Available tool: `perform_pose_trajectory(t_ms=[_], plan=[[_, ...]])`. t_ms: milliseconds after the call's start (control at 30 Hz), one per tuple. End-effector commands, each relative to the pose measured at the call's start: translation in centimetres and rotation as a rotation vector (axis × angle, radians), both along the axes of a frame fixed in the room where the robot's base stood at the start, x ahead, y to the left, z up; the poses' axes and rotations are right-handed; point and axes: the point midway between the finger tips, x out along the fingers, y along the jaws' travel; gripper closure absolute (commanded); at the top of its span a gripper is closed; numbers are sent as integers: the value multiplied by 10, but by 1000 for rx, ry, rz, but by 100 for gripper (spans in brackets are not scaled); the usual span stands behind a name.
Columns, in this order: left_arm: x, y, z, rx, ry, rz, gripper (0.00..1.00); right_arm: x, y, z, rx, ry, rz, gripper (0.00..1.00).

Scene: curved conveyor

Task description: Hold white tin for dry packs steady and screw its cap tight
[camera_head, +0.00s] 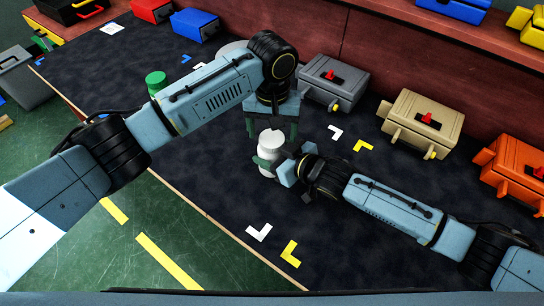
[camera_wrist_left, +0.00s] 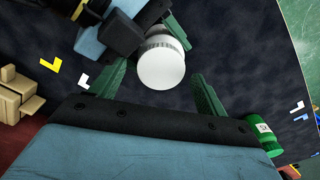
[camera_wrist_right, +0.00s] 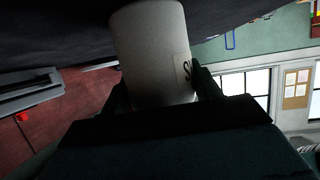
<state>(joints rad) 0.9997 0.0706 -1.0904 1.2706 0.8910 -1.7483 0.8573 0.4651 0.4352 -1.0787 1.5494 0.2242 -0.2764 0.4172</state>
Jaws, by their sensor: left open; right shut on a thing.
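The white tin (camera_head: 271,158) stands upright over the dark surface. My right gripper (camera_head: 276,166) is shut around its body from the right. In the right wrist view the tin's pale body (camera_wrist_right: 152,50), with part of a label, sits between the fingers. The white cap (camera_wrist_left: 161,69) is on top of the tin in the left wrist view; I cannot tell how tight it is. My left gripper (camera_head: 271,130) is open, pointing down above the tin. Its fingers are on either side of the cap, apart from it.
A green tin (camera_head: 156,82) stands at left, also seen in the left wrist view (camera_wrist_left: 266,137). Grey (camera_head: 333,80), beige (camera_head: 422,118) and orange (camera_head: 513,165) boxes line the back and right. White and yellow corner marks lie on the dark surface, clear toward the front.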

Motion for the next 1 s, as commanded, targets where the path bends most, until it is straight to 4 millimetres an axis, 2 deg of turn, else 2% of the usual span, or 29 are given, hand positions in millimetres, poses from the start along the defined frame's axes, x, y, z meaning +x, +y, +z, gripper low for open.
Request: perform_pose_trajectory(t_ms=[100, 200, 500, 600, 1000], plan=[[0, 0, 18, -1, -3, -1, 24, 0, 0, -1, -1, 2, 0, 100], [0, 0, 27, 0, -1, -1, 24, 0, 0, -1, -1, 2, 0, 100], [0, 1, 30, 2, 0, 0, 24, 0, 0, -1, -1, 2, 0, 100], [1, 1, 31, 3, -1, 12, 27, 0, -1, -1, -1, 2, -1, 100], [1, 1, 64, 3, -2, 283, 27, 0, -1, -1, -1, 2, -1, 100]])
